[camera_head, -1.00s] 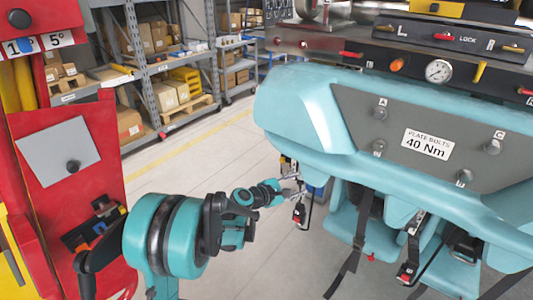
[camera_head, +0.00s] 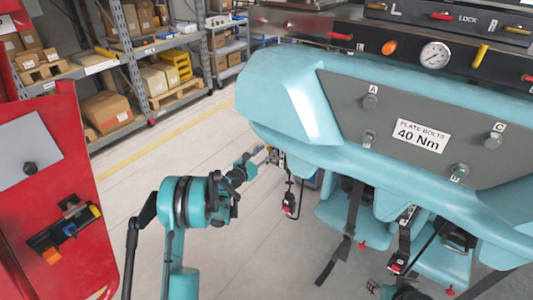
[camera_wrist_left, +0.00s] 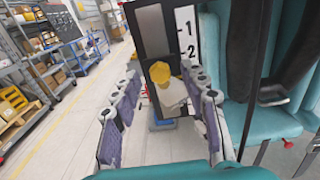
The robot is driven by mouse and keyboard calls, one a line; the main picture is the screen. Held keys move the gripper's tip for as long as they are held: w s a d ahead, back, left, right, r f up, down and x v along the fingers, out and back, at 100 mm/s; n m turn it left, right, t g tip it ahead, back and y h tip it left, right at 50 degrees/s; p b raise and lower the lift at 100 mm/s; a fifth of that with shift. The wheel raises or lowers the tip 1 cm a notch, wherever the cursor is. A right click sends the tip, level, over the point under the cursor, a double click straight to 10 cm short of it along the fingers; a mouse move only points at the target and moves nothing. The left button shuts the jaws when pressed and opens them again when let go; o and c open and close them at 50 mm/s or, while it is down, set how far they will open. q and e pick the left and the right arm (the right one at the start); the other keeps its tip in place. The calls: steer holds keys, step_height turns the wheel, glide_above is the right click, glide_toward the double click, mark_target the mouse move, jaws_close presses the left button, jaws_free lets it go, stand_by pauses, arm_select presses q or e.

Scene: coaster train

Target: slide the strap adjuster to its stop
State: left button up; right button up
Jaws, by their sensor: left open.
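My left gripper (camera_head: 262,154) reaches in from the left, under the near left end of the teal seat body. In the left wrist view its two fingers (camera_wrist_left: 162,108) stand apart, open. Between and beyond them is a yellow piece with a pale lower part (camera_wrist_left: 162,76), perhaps the strap adjuster, in front of a dark upright strip. A white scale (camera_wrist_left: 186,38) marked 1 and 2 is beside it. I cannot tell whether the fingers touch the piece. A dark and teal part (camera_head: 402,291) at the bottom edge looks like my right gripper, mostly cut off.
The teal seat body (camera_head: 285,95) overhangs on the right. Black straps (camera_head: 345,225) and a red-tipped buckle (camera_head: 289,208) hang below it. A red cabinet (camera_head: 60,190) stands at the left. Shelves (camera_head: 150,70) are behind, with clear floor between.

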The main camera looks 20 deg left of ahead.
arm_select(q)
steer(key=shift+w+d, duration=0.2)
steer(key=shift+w, duration=0.3)
jaws_close()
step_height(320, 180, down, 3)
steer(key=shift+r+b, duration=0.1)
steer(key=shift+b, duration=0.95)
jaws_free()
steer(key=shift+s, duration=0.1)
